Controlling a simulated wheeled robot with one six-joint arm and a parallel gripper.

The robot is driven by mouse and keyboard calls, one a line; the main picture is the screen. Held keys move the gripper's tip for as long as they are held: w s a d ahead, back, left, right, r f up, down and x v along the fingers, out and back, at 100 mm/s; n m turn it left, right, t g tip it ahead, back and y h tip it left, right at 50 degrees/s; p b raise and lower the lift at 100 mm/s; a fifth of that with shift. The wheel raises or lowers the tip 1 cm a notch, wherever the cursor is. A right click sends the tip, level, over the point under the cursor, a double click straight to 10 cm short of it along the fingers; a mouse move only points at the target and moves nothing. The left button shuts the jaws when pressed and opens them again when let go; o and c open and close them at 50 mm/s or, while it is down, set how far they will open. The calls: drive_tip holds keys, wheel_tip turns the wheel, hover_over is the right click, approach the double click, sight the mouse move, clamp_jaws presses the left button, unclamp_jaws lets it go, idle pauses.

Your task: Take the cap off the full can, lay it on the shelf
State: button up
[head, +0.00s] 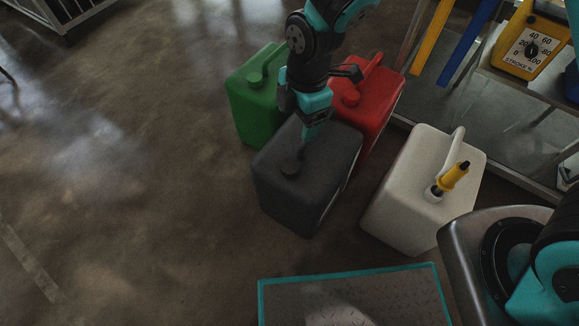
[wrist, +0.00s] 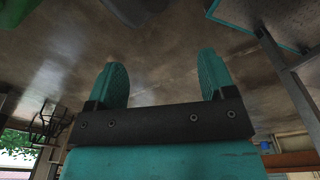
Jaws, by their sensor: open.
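Four jerrycans stand on the floor in the head view: a dark grey can (head: 300,200), a green can (head: 252,105), a red can (head: 380,100) and a white can (head: 405,190). The dark can has a round dark cap (head: 290,167) on top. The red can has a red cap (head: 350,97) and the green can a green one (head: 255,79). A yellow piece with a black end (head: 452,177) stands in the white can's opening. My gripper (head: 309,143) is above the dark can, near its cap. Its open, empty fingers show in the wrist view (wrist: 163,78). Which can is full is not visible.
A metal rack with a grey shelf (head: 450,85) is at upper right. A yellow dial unit (head: 531,45) and upright yellow and blue bars are beside it. A teal-edged plate (head: 350,297) lies at the bottom. The floor at left is clear.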

sight(290, 165)
drive_tip(key=f+n, duration=0.1)
drive_tip(key=f, duration=0.2)
drive_tip(key=a+f+n, duration=0.1)
drive_tip(key=f+n, duration=0.1)
drive_tip(key=f, duration=0.1)
drive_tip(key=f+n+h, duration=0.1)
drive_tip(key=f+n, duration=0.1)
drive_tip(key=f, duration=0.1)
drive_tip(key=shift+w+a+f, duration=0.25)
drive_tip(key=shift+a+f, duration=0.05)
drive_tip(key=shift+a, duration=0.1)
wheel_tip(290, 165, down, 10)
drive_tip(key=b, duration=0.7)
drive_tip(key=shift+b, duration=0.35)
drive_tip(key=shift+r, duration=0.1)
drive_tip(key=shift+c, duration=0.4)
drive_tip(key=c, duration=1)
drive_tip(key=n+p, duration=0.2)
drive_tip(key=shift+r+n, duration=0.1)
drive_tip(key=shift+n, duration=0.3)
drive_tip(key=shift+c, duration=0.2)
drive_tip(key=shift+n, duration=0.9)
